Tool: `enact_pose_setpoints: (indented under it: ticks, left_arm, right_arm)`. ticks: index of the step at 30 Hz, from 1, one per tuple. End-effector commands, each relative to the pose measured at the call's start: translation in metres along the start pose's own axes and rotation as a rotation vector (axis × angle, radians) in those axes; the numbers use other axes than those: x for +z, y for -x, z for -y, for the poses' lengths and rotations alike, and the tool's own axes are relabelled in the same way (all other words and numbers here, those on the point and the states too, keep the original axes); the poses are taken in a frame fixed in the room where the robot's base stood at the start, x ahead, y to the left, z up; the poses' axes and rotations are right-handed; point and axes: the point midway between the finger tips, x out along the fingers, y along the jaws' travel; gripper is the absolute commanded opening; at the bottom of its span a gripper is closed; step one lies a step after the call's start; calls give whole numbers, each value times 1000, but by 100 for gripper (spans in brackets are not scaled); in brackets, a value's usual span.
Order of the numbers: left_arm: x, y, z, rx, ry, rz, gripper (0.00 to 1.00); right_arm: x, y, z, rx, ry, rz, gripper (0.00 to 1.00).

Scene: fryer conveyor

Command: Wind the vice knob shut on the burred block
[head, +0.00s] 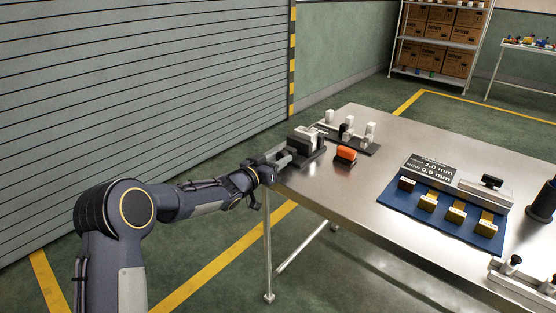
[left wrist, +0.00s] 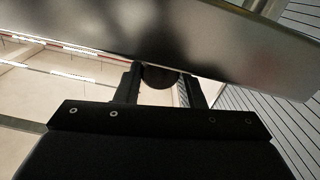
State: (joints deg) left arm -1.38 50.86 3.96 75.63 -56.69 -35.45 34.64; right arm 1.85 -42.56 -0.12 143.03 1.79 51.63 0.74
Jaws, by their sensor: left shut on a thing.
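The vice (head: 312,150) is a dark grey unit at the left edge of the metal table, with a paler piece at its top. I cannot make out at this size whether that piece is the burred block or part of the jaws. My left gripper (head: 277,160) reaches the vice's near left side at the table edge. In the left wrist view a dark round knob (left wrist: 160,77) sits between the two fingers of the left gripper (left wrist: 160,90), which is shut on it. The knob is mostly hidden in the head view. My right gripper is not in view.
An orange-topped block (head: 346,154) lies close to the vice, and a dark rack with white pieces (head: 353,142) stands behind. The table (head: 345,188) is clear between.

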Motion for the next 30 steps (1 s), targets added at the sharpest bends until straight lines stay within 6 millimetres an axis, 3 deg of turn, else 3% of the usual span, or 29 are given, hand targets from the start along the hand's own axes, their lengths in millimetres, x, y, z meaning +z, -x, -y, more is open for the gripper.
enact_pose_setpoints:
  ticks: [8, 30]
  left_arm:
    - [2, 0, 0, 0, -69, 0, 13]
    - [2, 0, -1, 0, -550, 0, 13]
  right_arm:
    - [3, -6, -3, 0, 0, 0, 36]
    - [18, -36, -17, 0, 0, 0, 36]
